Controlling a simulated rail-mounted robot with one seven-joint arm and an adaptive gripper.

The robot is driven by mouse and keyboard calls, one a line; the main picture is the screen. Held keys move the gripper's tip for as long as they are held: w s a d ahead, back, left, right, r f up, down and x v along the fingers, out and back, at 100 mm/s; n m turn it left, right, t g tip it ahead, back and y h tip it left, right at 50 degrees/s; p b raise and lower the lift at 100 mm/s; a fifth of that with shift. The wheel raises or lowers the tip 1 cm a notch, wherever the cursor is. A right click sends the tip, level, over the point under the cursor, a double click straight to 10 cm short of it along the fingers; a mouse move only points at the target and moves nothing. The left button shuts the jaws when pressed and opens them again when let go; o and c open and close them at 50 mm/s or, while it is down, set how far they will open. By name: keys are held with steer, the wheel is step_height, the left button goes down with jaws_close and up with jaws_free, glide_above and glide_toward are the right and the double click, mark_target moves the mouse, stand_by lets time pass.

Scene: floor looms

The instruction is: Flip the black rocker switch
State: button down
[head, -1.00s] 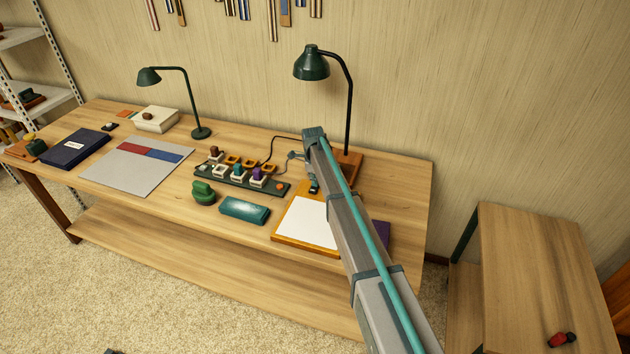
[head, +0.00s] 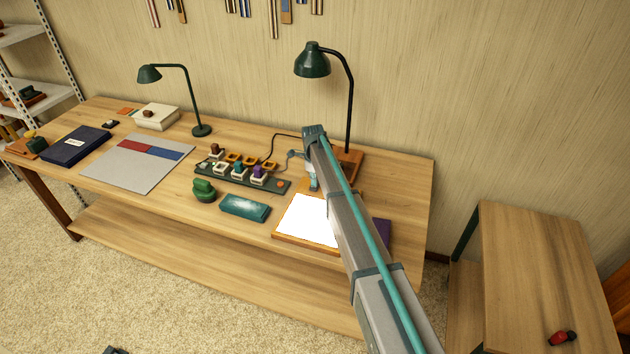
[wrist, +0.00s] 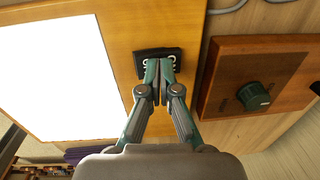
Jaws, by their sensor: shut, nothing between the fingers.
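In the wrist view the black rocker switch (wrist: 158,51) sits on the orange wooden frame of a light panel, beside its bright white face (wrist: 55,70). My gripper (wrist: 158,66) is shut and empty, its two fingertips together over the near edge of the switch. They cover part of it, and I cannot tell whether they touch it. In the head view the panel's white face (head: 303,221) glows on the workbench. There my arm hides the switch and most of my gripper.
A wooden base (wrist: 225,62) with a dark green knob (wrist: 254,96) stands close right of the panel in the wrist view. In the head view a teal case (head: 245,208) and a strip of several coloured blocks (head: 283,187) lie left of the panel. A green desk lamp (head: 312,62) stands behind.

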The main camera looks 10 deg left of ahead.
steer(key=shift+r, duration=0.1)
step_height(320, 180, up, 14)
steer(key=w+b, duration=0.2)
steer(key=shift+d+b, duration=0.3)
steer(key=shift+f, duration=0.2)
